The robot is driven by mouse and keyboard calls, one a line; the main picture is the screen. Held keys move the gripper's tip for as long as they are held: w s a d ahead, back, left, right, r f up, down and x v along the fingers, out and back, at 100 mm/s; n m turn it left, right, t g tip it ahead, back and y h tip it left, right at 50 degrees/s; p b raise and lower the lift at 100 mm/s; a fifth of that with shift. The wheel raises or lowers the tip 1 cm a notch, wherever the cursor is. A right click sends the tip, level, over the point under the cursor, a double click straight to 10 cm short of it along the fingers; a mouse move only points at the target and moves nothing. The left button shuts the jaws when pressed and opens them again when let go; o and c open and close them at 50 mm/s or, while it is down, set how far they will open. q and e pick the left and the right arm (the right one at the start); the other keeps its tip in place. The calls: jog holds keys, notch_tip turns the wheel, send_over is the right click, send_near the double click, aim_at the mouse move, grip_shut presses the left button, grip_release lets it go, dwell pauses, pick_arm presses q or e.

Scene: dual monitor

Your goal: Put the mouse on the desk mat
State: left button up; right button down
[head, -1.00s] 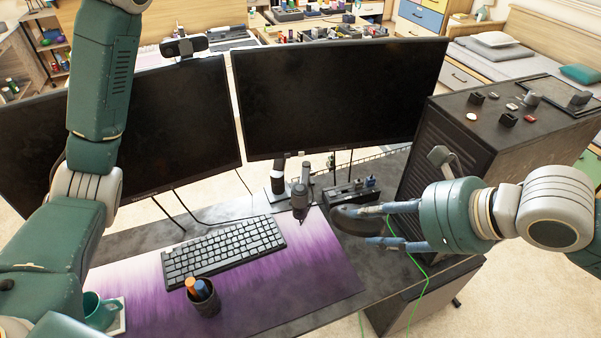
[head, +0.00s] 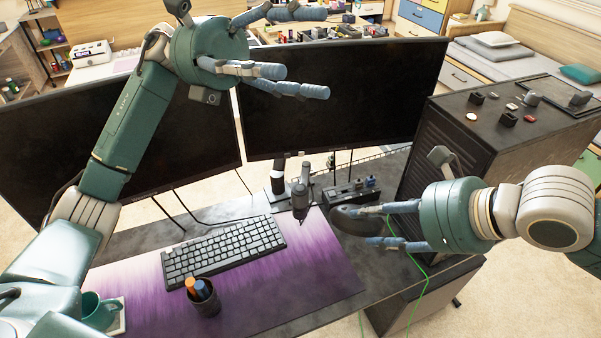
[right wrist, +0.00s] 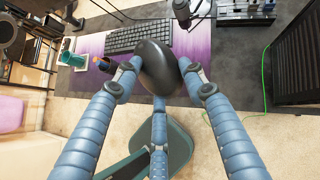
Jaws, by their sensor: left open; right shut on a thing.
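The dark mouse (head: 352,221) is held at the fingertips of my right gripper (head: 375,226), over the desk's right part, just right of the desk mat. In the right wrist view the mouse (right wrist: 156,68) sits between the blue fingers of my right gripper (right wrist: 160,88). The purple and white desk mat (head: 320,270) lies on the desk under the keyboard, and its purple edge shows in the right wrist view (right wrist: 195,42). My left gripper (head: 310,55) is open and empty, raised in front of the monitors.
A keyboard (head: 224,252), a pen cup (head: 205,300) and a green mug (head: 100,310) stand on the mat. A microphone (head: 300,200) stands at its back right edge. Two monitors (head: 340,100) are behind, and a dark PC tower (head: 450,150) is on the right. The mat's right part is bare.

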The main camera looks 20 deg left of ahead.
pick_arm(q)
jog(key=w+f+t+y, duration=0.2)
jog(key=f, duration=0.5)
jog(key=w+f+t+y, duration=0.1)
jog(key=w+f, duration=0.2)
jog(key=f, duration=0.5)
jog(key=t+y, duration=0.1)
jog(key=y, duration=0.1)
send_near(347, 208)
jog(key=shift+y, duration=0.3)
jog(key=x, duration=1.1)
jog(key=shift+d+r, duration=0.1)
jog(key=shift+d, duration=0.3)
